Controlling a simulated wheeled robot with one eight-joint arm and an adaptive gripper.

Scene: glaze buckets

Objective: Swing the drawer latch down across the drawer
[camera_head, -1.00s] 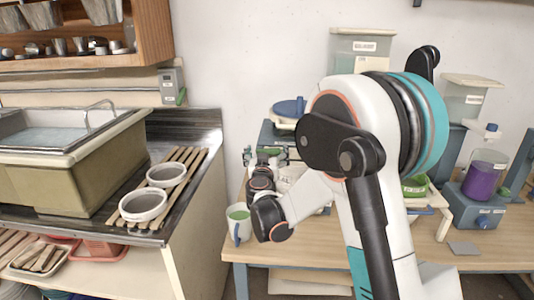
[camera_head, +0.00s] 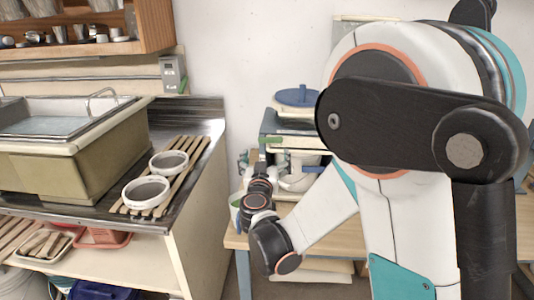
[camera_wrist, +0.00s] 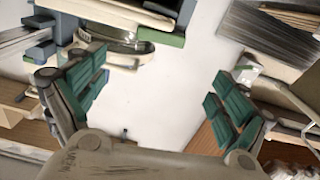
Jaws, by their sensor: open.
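My gripper (camera_wrist: 158,75) is open and empty in the wrist view, with green pads on both fingers and pale wall showing between them. In the head view my gripper (camera_head: 254,160) is small, in front of the left side of a dark-topped unit (camera_head: 290,128) with green edging on the worktable. In the wrist view a pale piece with a green corner (camera_wrist: 172,38) lies above the gap between the fingers, apart from them. I cannot make out the drawer or its latch for certain; my arm hides much of that area.
A pale mug (camera_head: 235,203) stands on the worktable (camera_head: 240,241), partly behind my wrist. At left, two white bowls (camera_head: 146,192) (camera_head: 169,162) rest on a slatted rack beside a sink. A blue lid (camera_head: 297,97) tops the unit. A wall shelf (camera_head: 160,30) hangs upper left.

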